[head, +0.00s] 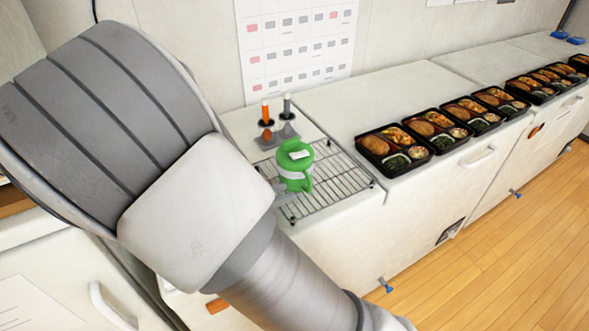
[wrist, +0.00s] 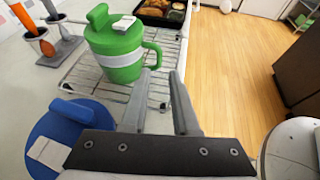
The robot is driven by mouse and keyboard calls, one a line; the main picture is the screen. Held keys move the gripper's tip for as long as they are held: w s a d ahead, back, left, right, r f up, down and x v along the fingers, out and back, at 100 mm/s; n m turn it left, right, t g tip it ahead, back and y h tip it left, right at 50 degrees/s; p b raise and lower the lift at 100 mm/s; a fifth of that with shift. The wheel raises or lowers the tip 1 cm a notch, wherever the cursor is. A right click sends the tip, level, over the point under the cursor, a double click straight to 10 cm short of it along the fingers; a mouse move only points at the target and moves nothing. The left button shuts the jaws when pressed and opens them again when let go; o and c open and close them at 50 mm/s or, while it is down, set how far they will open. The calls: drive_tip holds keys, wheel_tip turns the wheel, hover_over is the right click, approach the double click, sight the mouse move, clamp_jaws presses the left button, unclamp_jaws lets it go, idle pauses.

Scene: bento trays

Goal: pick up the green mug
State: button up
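The green mug (head: 294,167) stands upright on a wire rack (head: 345,182) in the head view. It has a green lid, a pale band and a handle. In the wrist view the green mug (wrist: 118,62) is ahead and left of my gripper (wrist: 160,74), with its handle close to the left finger. My gripper is open, with nothing between its two fingers. In the head view my arm hides most of the gripper, and only grey finger parts show beside the mug's lower left.
A blue lidded mug (wrist: 55,125) is close by at lower left in the wrist view. A holder with orange-handled (head: 265,110) and grey-handled tools stands behind the rack. Several bento trays (head: 395,150) line the counter to the right. Wooden floor lies beyond the counter edge.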

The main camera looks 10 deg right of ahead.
sight(310, 184)
drive_tip(key=b+x, duration=0.1)
drive_tip(key=x, duration=0.9)
drive_tip(key=shift+a+f, duration=0.15)
drive_tip(key=shift+f, duration=0.05)
clamp_jaws()
drive_tip(key=shift+r, duration=0.1)
idle(1.0)
